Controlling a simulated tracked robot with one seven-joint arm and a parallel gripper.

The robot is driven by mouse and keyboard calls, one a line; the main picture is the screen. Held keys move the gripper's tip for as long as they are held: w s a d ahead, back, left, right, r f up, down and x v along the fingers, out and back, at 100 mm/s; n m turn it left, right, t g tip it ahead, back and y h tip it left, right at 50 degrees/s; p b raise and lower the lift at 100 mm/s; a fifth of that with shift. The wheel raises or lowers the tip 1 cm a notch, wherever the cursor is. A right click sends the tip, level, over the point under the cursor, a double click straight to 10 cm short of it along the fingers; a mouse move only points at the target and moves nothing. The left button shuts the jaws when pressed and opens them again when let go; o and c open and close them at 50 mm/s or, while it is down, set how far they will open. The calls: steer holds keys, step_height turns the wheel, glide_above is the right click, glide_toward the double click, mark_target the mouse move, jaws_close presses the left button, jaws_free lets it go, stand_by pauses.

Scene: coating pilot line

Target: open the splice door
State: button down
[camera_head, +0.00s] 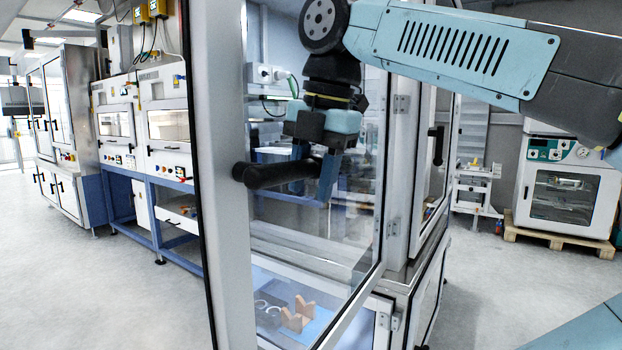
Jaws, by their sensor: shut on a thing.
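The splice door (222,120) is a glass panel in a white frame, large in the middle of the head view. Its hinges (393,228) are on the right, and its free edge is at the left, nearer to me. It appears to stand swung out at an angle from the cabinet (425,268). A thick black bar handle (265,175) sticks out near the free edge. My gripper (313,172) comes down from above and is shut on the handle, with a finger seen in front of it. The far finger is partly hidden.
Machines on blue frames (150,190) line the left. A white oven (566,185) on a pallet stands at the right. Grey floor (100,285) is clear at the left and right.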

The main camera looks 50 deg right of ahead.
steer(key=shift+s, duration=0.1)
steer(key=c, duration=0.7)
jaws_free()
steer(key=shift+o, duration=0.2)
steer(key=shift+r, duration=0.1)
step_height(320, 180, up, 13)
steer(key=s, duration=0.2)
steer(key=shift+s+d+r, duration=0.15)
steer(key=shift+s+d, duration=0.1)
steer(key=shift+d, duration=0.05)
